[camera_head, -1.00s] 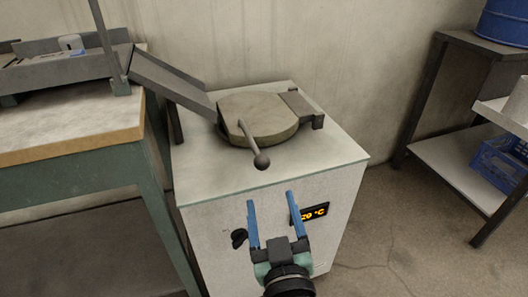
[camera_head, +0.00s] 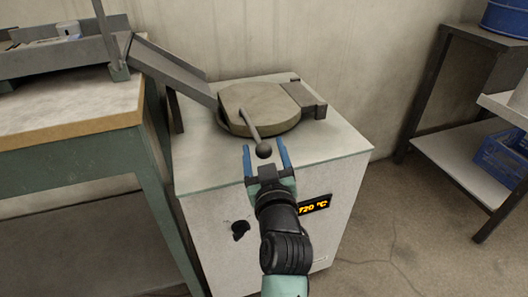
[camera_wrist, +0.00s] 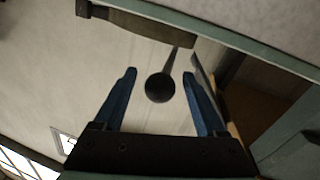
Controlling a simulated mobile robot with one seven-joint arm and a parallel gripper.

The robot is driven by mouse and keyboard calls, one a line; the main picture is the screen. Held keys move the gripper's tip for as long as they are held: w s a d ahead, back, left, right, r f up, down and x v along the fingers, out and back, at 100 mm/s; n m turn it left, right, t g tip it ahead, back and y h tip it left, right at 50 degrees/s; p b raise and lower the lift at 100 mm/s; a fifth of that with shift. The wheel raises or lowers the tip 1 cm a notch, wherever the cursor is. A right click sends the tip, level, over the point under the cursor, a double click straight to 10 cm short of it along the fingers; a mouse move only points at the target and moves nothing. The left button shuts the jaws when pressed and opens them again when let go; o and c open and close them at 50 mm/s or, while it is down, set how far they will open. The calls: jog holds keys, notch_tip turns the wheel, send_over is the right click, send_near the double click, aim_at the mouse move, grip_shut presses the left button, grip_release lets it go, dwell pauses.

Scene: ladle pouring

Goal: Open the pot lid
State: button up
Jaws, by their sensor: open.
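The round pot lid (camera_head: 265,103) lies flat on top of the white furnace cabinet (camera_head: 340,150), with a hinge block at its right rear. A dark handle rod ending in a ball knob (camera_head: 264,150) reaches from the lid toward me. My gripper (camera_head: 264,147) is open, its two blue fingers on either side of the knob in the head view. In the wrist view the knob (camera_wrist: 159,88) shows between the open fingers (camera_wrist: 160,85), with visible space on both sides. I cannot tell how deep the knob sits between them.
A workbench (camera_head: 70,110) with a grey chute (camera_head: 170,72) sloping to the pot stands at the left. A shelf rack (camera_head: 455,160) with a blue crate (camera_head: 503,155) is at the right. The floor between cabinet and rack is clear.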

grip_shut()
dwell(0.3)
dwell(1.1)
